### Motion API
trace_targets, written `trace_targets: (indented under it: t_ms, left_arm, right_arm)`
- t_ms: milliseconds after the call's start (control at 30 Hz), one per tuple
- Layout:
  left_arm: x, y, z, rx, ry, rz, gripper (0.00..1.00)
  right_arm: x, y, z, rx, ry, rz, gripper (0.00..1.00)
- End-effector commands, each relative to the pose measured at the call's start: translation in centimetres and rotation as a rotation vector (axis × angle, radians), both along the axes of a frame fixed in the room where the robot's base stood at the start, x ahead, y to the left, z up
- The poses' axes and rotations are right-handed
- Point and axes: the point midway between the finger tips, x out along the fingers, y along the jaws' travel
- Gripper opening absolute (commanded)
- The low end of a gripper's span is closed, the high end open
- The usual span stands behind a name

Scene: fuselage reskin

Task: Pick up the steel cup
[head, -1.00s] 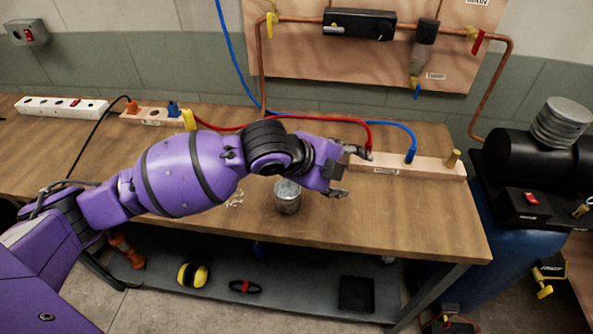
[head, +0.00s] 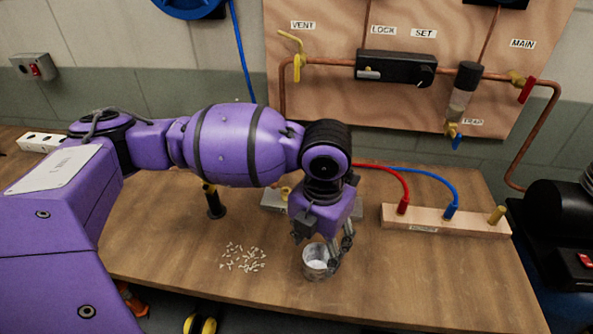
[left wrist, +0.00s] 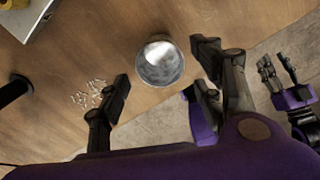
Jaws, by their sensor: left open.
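The steel cup (head: 318,263) stands upright on the wooden workbench (head: 430,280), open at the top and pale inside. My left gripper (head: 325,242) points down just above it, open and empty, with its fingers overlapping the rim in the head view. In the left wrist view the cup (left wrist: 160,66) lies ahead of and between the spread fingers (left wrist: 160,70); I cannot tell whether either finger touches it. My right gripper (left wrist: 281,75) is at the right edge of the left wrist view, away from the cup, and its jaw gap is unclear.
A loose pile of small pale pieces (head: 243,258) lies left of the cup. A dark upright post (head: 214,203) stands behind the pile. A wooden block with cable plugs (head: 430,218) is at the back right. The bench right of the cup is clear.

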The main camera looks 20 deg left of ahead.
Motion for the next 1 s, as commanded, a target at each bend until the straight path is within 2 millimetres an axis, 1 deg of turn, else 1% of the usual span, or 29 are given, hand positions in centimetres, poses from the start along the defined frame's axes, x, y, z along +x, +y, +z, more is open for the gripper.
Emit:
trace_targets:
  t_ms: [33,133,400,533,733,767,1000]
  left_arm:
    - [-0.1,0.0,-0.9,0.000,0.005,0.002,0.60]
    - [0.0,0.0,-2.0,0.000,0.004,0.004,0.60]
    - [0.1,0.0,-5.8,-0.002,0.002,0.005,0.60]
    - [0.1,0.1,-6.6,-0.001,0.000,0.005,0.60]
    - [0.2,0.1,-6.6,0.000,-0.002,0.005,0.60]
    - [0.2,0.1,-6.6,-0.001,-0.002,0.005,0.58]
    - [0.2,0.0,-6.6,-0.001,-0.003,0.005,0.26]
  right_arm:
    - [-0.3,-0.5,-0.2,-0.009,0.007,0.002,0.40]
    - [-0.5,-1.1,-0.4,-0.019,0.012,0.004,0.40]
    - [-0.3,-0.4,-0.2,-0.008,0.008,0.005,0.40]
    - [-0.3,-0.2,-0.2,-0.004,0.008,-0.001,0.40]
    - [-0.2,0.0,-0.2,0.002,0.006,-0.006,0.40]
    - [-0.2,0.1,-0.2,0.002,0.006,-0.006,0.40]
    - [-0.2,0.0,-0.2,0.000,0.006,-0.002,0.40]
